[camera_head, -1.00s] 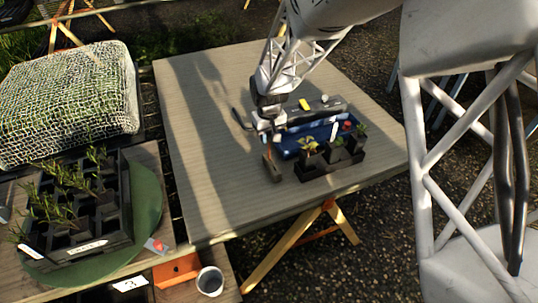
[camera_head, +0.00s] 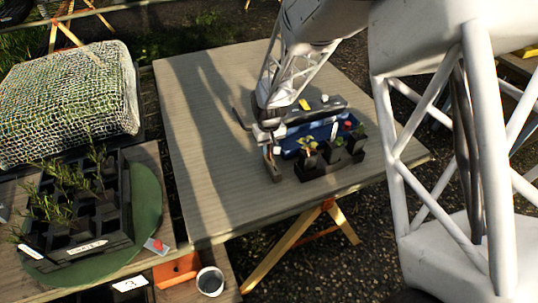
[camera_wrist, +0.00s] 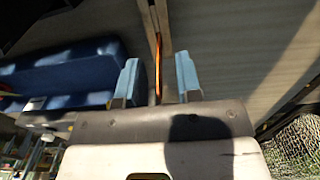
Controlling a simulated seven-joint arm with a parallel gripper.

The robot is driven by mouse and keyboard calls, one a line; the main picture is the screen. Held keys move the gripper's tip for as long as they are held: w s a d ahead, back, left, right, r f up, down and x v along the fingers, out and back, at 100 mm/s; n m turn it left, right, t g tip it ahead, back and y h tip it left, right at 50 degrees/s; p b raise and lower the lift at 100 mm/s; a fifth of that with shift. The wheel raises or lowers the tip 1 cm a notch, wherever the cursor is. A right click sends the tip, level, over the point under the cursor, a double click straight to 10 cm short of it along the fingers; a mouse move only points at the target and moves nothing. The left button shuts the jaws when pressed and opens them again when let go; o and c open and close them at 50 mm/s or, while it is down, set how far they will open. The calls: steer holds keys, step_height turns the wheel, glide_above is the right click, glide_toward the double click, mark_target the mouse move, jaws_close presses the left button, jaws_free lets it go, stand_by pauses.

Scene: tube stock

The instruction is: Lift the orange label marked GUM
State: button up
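A thin orange strip, seen edge-on and likely the orange label (camera_wrist: 158,72), stands in a narrow slot between two brownish walls of a holder (camera_wrist: 150,22) in the wrist view. Any lettering on it is not visible. My gripper (camera_wrist: 157,78) is open, with one pale blue finger on each side of the strip and a gap on both sides. In the head view my gripper (camera_head: 270,140) is low over the table, at the small grey-brown holder (camera_head: 276,172) left of the blue tray. The label cannot be made out there.
The blue tray (camera_wrist: 65,75) is close to the left finger. A black pot tray (camera_head: 330,170) with seedlings stands in front of it. The table (camera_head: 205,140) is clear to the left. A netted mound (camera_head: 65,100) and a seedling tray (camera_head: 75,240) are farther left.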

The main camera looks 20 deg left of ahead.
steer(key=shift+f, duration=0.1)
stand_by(0.5)
jaws_close()
